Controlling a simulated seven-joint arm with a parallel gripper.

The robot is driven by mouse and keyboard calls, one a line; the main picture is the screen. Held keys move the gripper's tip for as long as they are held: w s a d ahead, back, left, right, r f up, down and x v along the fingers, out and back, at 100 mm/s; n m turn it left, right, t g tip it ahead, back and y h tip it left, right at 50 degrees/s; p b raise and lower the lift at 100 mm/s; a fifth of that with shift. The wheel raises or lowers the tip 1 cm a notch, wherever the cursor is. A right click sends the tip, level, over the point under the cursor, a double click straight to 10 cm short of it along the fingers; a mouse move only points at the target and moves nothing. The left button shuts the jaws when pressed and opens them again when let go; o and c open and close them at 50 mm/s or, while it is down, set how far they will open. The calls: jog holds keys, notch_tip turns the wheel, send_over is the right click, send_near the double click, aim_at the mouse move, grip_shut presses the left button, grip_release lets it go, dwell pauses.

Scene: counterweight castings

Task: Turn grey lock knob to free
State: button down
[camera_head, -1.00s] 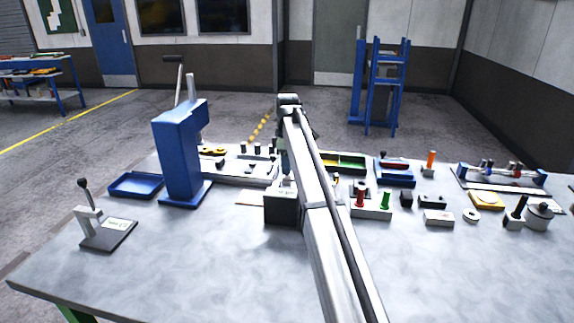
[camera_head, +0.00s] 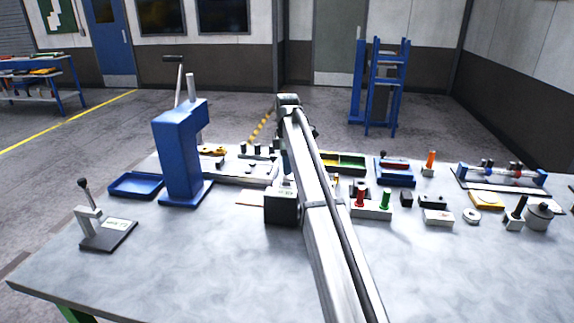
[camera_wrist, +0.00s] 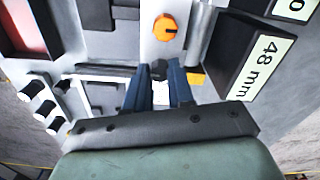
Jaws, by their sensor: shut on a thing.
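In the wrist view, my gripper (camera_wrist: 160,77) points at a fixture with its two blue fingers close together. A small dark grey knob (camera_wrist: 158,68) sits between the fingertips, and the fingers are shut on it. I take it for the grey lock knob; its markings and exact angle cannot be read. An orange knob (camera_wrist: 165,28) with a dark pointer mark is on the pale plate (camera_wrist: 150,48) just beyond it. In the head view my arm hides the lock knob and most of the gripper.
A dark block labelled 48 mm (camera_wrist: 258,55) stands close right of the fingers. Several white-capped black pegs (camera_wrist: 43,102) are at left. In the head view, a blue press (camera_head: 180,155) stands left of my arm, and a red-and-green peg block (camera_head: 370,210) is at right.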

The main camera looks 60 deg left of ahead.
jog(key=c, duration=1.3)
grip_release()
jog(key=shift+o, duration=0.2)
jog(key=shift+r, duration=0.1)
notch_tip(320, 180, up, 14)
jog(key=shift+w, duration=0.1)
